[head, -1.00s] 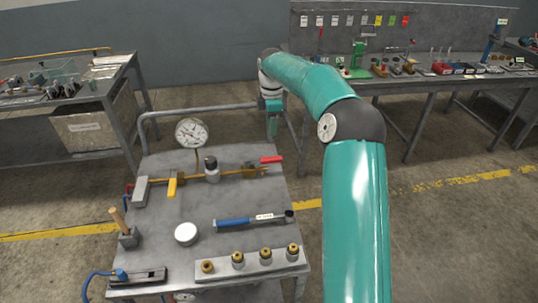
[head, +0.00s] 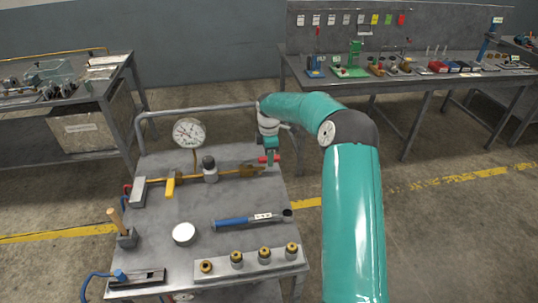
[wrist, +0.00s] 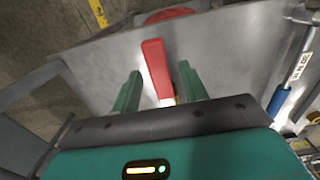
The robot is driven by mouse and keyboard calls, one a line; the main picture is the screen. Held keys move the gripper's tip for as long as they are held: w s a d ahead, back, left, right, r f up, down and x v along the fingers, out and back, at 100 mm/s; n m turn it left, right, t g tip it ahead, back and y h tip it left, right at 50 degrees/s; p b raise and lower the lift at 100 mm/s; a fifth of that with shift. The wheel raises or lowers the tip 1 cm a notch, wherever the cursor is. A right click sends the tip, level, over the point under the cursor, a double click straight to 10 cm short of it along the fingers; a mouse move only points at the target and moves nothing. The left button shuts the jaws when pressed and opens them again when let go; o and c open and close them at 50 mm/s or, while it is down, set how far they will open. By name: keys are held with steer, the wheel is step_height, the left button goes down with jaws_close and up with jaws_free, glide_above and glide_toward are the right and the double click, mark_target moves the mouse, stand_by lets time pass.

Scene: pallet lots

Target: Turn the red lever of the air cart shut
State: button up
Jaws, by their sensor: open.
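The air cart (head: 165,210) stands in front of me with a brass pipe line across its top. The red lever (head: 262,159) is at the right end of that line, partly hidden behind my gripper (head: 270,160). In the wrist view the red lever (wrist: 155,62) points up the picture between the two green fingers of my gripper (wrist: 160,72). The fingers are open, with a visible gap on each side of the lever. The lever's lower end and the valve body are mostly hidden by my gripper in the wrist view.
On the cart are a pressure gauge (head: 189,133), a yellow lever (head: 171,183), a blue-handled wrench (head: 245,220), a round white disc (head: 184,233) and a rack of brass fittings (head: 250,262). A cart rail (head: 195,111) runs behind. Benches stand at the back left and right.

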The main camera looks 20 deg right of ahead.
jaws_close()
